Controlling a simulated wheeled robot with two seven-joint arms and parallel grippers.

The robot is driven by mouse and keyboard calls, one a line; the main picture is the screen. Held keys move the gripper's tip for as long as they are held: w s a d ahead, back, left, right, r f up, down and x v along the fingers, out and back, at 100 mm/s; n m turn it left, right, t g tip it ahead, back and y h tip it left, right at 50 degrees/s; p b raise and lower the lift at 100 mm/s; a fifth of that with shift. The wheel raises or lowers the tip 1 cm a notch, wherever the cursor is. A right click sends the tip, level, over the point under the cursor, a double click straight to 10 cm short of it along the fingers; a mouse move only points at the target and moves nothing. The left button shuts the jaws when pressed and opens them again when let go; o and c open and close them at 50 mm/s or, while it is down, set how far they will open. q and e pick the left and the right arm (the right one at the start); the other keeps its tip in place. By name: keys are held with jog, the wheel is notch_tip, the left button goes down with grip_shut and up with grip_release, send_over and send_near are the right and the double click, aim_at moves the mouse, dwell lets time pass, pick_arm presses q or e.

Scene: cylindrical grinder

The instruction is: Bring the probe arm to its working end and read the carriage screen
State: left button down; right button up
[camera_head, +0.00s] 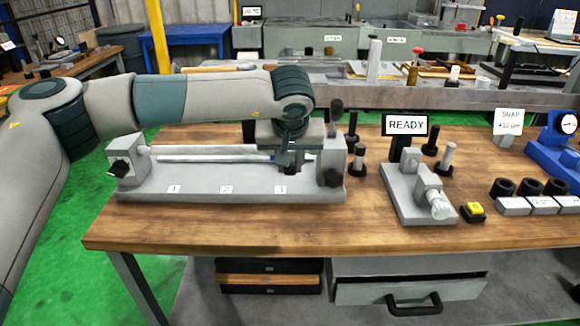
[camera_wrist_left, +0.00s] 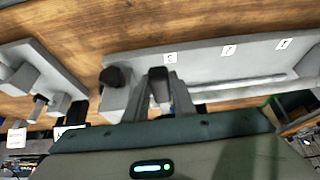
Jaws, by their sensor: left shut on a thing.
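A grey bench device (camera_head: 230,186) with a rail (camera_head: 210,154) and plates marked 1, 2 and 3 stands at the table's left. My left gripper (camera_head: 289,168) points down at the device's right part, near plate 3, and hides much of the carriage area. In the left wrist view, my left gripper (camera_wrist_left: 160,88) is shut on a small dark part (camera_wrist_left: 159,76), perhaps the probe arm, beside the rail. A screen (camera_head: 405,125) reads READY, behind the grey fixture to the right; I cannot tell whether it is the carriage screen. My right gripper is not in view.
A grey micrometer fixture (camera_head: 412,197) and a yellow button (camera_head: 474,209) stand right of the device. Several black rings on grey blocks, a SNAP sign (camera_head: 508,121) and a blue gauge stand (camera_head: 556,145) are farther right. The table's front strip is clear.

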pick_arm(q)
jog(key=shift+f, duration=0.15)
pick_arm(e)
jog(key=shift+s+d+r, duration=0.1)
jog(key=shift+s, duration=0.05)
pick_arm(q)
jog(key=shift+s+f, duration=0.1)
jog(key=c, duration=1.5)
grip_release()
jog(key=shift+s+r, duration=0.1)
jog(key=shift+r, duration=0.4)
jog(key=b+v, duration=0.2)
jog(key=v, duration=1.4)
jog(key=shift+s+r, duration=0.1)
jog(key=shift+s, duration=0.15)
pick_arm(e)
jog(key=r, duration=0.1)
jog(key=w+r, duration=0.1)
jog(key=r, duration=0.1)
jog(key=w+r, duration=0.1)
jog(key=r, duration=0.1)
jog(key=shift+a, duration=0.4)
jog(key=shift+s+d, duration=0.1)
